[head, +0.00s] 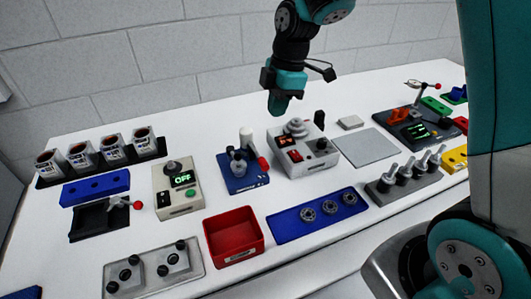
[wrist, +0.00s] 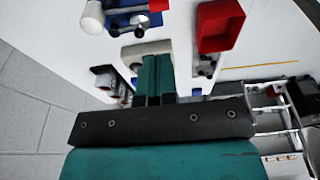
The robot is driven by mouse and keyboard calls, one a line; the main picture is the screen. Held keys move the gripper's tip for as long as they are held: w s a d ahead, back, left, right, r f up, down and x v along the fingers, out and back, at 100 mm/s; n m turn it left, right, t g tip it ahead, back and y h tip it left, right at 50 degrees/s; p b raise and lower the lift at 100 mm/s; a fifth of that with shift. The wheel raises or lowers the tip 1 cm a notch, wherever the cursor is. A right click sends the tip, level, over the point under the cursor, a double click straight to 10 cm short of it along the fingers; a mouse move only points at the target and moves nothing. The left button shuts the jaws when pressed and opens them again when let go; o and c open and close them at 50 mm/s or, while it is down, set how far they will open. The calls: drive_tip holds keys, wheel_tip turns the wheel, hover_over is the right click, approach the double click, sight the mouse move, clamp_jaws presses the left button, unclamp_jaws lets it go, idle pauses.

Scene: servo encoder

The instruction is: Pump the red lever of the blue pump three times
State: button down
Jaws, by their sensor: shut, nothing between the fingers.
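The blue pump (head: 240,184) stands near the middle of the white table in the head view, with grey and white upright parts on its blue base. Its red lever end (head: 263,163) is at the right side, low beside the base. My gripper (head: 279,110) is in the air above and behind the pump, a little to its right, pointing down. It is shut, empty and apart from the pump. In the wrist view the gripper fingers (wrist: 155,78) are together, and the pump's blue base (wrist: 124,20) and red part (wrist: 158,5) show at the top edge.
A cream box with a red switch (head: 305,155) stands right of the pump. A cream box with an OFF display (head: 177,188) is to its left. A red bin (head: 233,237) and a blue tray with rings (head: 292,221) are in front. A grey plate (head: 366,148) is clear.

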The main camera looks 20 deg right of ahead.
sight(264, 161)
drive_tip(key=a+f+p, duration=0.1)
drive_tip(key=f, duration=0.3)
drive_tip(key=a+f+p, duration=0.1)
drive_tip(key=f+p, duration=0.1)
drive_tip(key=f, duration=0.3)
drive_tip(key=f+p, duration=0.1)
drive_tip(key=f, duration=0.3)
drive_tip(key=shift+a+f, duration=0.35)
drive_tip(key=shift+a, duration=0.05)
